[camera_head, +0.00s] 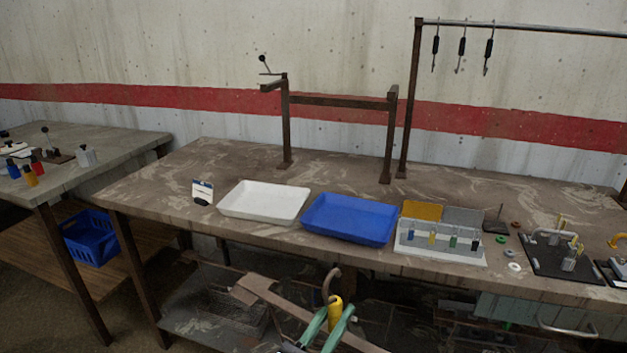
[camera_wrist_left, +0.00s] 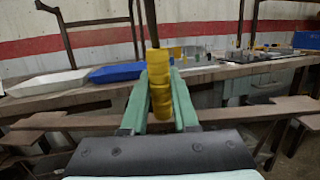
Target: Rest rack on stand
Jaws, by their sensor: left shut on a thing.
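My left gripper (camera_head: 325,327), with green fingers, is shut on a yellow grip (camera_head: 335,312) in front of the workbench, below its top. A brown curved hook (camera_head: 333,279) rises from the grip. A long brown bar (camera_head: 263,296) runs behind the fingers and looks like the rack; its join to the grip is hidden. The left wrist view shows the grip (camera_wrist_left: 159,88) between the fingers and the bar (camera_wrist_left: 80,120) to both sides. The brown stand (camera_head: 340,103), two posts with a crossbar, is upright at the back of the bench. My right gripper is not in view.
A white tray (camera_head: 265,215), a blue tray (camera_head: 350,232) and a holder with small coloured items (camera_head: 440,255) line the bench front. A tall post (camera_head: 411,100) carries a rail with three hanging hooks (camera_head: 462,48). Bare bench top (camera_head: 335,172) lies around the stand's posts.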

